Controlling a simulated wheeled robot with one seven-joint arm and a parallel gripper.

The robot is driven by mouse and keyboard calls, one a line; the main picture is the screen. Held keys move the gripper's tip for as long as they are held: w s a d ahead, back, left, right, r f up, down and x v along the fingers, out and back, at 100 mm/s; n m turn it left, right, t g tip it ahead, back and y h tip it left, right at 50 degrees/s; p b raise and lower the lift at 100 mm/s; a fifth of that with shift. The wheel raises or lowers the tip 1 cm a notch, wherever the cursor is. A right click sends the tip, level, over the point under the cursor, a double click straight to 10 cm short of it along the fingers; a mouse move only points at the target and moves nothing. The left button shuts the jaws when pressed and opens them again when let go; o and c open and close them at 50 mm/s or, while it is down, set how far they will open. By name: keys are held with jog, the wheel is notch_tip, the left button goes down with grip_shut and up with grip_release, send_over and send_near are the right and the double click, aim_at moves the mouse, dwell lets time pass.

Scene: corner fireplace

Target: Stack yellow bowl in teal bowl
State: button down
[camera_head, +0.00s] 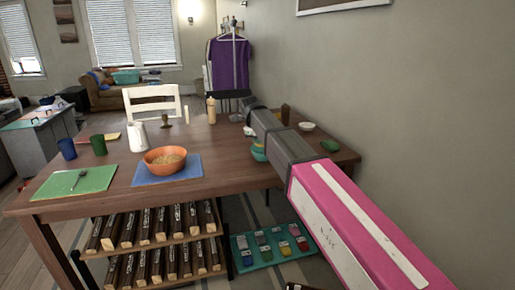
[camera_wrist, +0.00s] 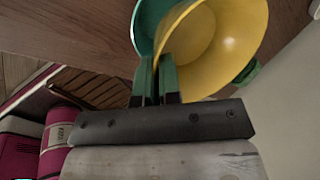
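In the wrist view, the yellow bowl (camera_wrist: 228,45) is tilted toward the camera. The teal bowl (camera_wrist: 146,22) shows as a strip behind its left side. The yellow bowl overlaps the teal one, but I cannot tell whether it rests in it or is held just above. My gripper (camera_wrist: 157,66) has its two green fingers close together on the near rim of the yellow bowl. In the head view, the teal bowl (camera_head: 258,154) is on the table's right part, partly hidden by my arm; my gripper is hidden there.
The wooden table (camera_head: 226,155) also holds an orange bowl (camera_head: 165,155) on a blue mat, a white pitcher (camera_head: 137,137) and a squeeze bottle (camera_head: 211,110). A small white bowl (camera_head: 306,126) and a green object (camera_head: 330,145) are to the right, near the wall.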

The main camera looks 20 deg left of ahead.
aim_at(258, 155)
jog(key=shift+f, duration=2)
jog(key=shift+d+f, duration=0.1)
jog(key=shift+f, duration=0.35)
jog(key=c, duration=1.3)
grip_release()
jog(key=shift+w+f, duration=0.1)
jog(key=shift+f, duration=0.05)
jog(key=shift+r, duration=0.35)
jog(key=v, duration=1.2)
jog(key=shift+r, duration=0.25)
